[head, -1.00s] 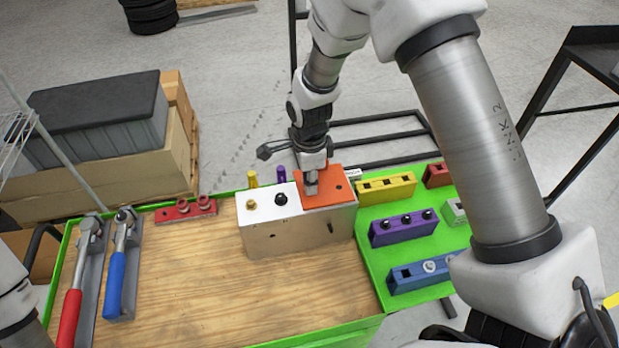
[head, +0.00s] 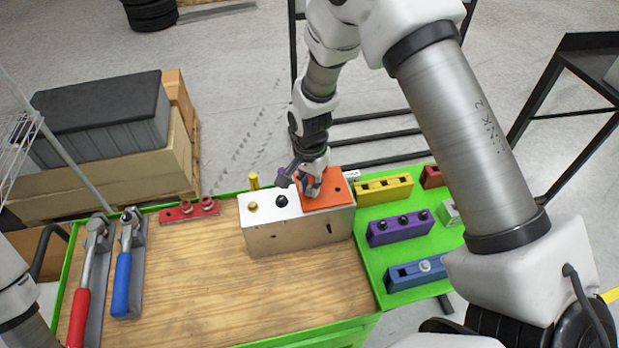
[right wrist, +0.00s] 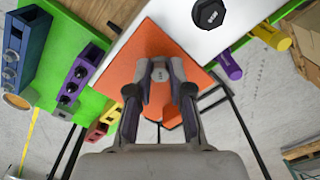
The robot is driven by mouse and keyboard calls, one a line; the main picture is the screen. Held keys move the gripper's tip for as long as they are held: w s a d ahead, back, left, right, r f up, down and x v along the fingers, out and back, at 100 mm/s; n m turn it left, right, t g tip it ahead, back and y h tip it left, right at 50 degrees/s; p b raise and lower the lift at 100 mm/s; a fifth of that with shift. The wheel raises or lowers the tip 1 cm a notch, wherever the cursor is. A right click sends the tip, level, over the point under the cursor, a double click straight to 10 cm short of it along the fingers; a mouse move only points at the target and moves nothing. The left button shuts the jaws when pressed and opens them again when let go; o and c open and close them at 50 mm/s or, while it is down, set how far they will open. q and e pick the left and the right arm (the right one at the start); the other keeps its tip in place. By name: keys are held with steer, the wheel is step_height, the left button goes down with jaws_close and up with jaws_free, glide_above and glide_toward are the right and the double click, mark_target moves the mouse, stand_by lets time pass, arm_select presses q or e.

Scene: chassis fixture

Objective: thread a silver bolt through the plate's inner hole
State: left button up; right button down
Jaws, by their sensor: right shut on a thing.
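The orange plate (head: 322,191) lies on the right end of the white-topped chassis block (head: 291,234). An outer hole shows near the plate's right side; the inner area is hidden by my right gripper. My right gripper (head: 310,190) points down over the plate's left part. In the right wrist view, my right gripper (right wrist: 160,72) is shut on a silver bolt (right wrist: 160,75), whose head shows between the fingertips. Its shank is hidden, so I cannot tell whether it is in the hole. My left gripper is out of view.
A black bolt (head: 281,201) and a brass bolt (head: 253,206) stand on the white top. Yellow (head: 384,188), purple (head: 400,228) and blue (head: 418,273) holders sit on the green mat at right. The wooden tabletop (head: 190,280) is clear in front.

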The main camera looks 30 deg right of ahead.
steer(key=shift+s+f+n, duration=0.2)
steer(key=shift+n, duration=0.5)
steer(key=m, duration=0.3)
steer(key=shift+p, duration=0.4)
steer(key=shift+m, duration=1)
steer(key=m+p, duration=0.1)
steer(key=m, duration=0.5)
steer(key=shift+f, duration=0.15)
steer(key=m, duration=0.4)
steer(key=shift+f+p, duration=0.15)
steer(key=shift+p, duration=0.15)
